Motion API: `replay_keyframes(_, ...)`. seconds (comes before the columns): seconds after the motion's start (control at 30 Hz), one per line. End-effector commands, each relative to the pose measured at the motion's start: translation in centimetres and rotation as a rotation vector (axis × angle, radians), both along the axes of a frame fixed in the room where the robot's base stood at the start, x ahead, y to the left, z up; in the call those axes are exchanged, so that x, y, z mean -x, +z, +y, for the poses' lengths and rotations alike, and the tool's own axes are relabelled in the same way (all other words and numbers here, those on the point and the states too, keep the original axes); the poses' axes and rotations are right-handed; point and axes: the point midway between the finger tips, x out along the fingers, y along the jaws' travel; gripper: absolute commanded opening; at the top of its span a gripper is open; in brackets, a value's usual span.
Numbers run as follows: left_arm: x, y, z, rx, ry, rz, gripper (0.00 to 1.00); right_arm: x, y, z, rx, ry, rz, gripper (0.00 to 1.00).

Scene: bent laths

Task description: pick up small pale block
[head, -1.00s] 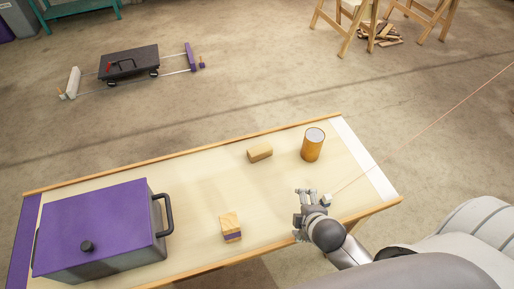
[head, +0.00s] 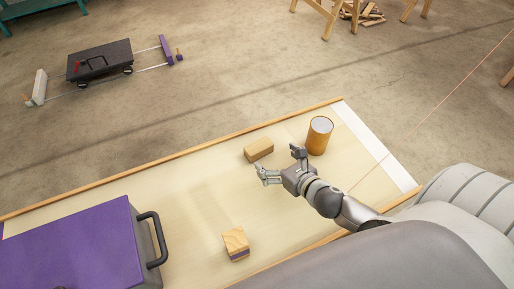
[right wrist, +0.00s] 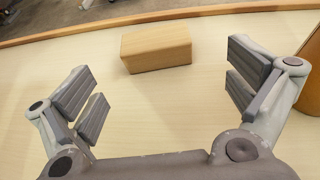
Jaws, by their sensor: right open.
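A small pale wooden block (head: 259,149) lies on the table near its far edge. In the right wrist view the block (right wrist: 156,49) is ahead, beyond and between the spread fingers. My right gripper (head: 281,164) is open and empty, just on the near side of the block, not touching it. Its fingers also frame the right wrist view (right wrist: 168,88). My left gripper is not in view.
An orange cylinder (head: 319,136) with a pale top stands close to the right finger. A block with a purple stripe (head: 236,243) sits nearer the front. A purple-lidded box (head: 75,250) with a dark handle fills the table's left. The table middle (head: 190,205) is clear.

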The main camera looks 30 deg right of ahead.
Motion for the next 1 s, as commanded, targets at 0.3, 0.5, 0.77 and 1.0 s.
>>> replay_keyframes(0.3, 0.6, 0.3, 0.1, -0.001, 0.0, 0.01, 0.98, -3.3, -1.2, 0.4, -0.004, -0.003, 0.0, 1.0)
replay_keyframes(0.5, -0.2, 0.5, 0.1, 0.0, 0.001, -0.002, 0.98, -4.1, -1.4, 0.5, -0.005, -0.004, 0.0, 1.0)
replay_keyframes(0.77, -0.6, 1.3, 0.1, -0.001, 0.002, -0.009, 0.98, -7.3, -2.2, 1.3, -0.007, -0.005, 0.001, 1.0)
replay_keyframes(1.0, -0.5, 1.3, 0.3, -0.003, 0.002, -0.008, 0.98, -8.5, -2.8, 1.4, -0.005, -0.002, 0.001, 1.0)
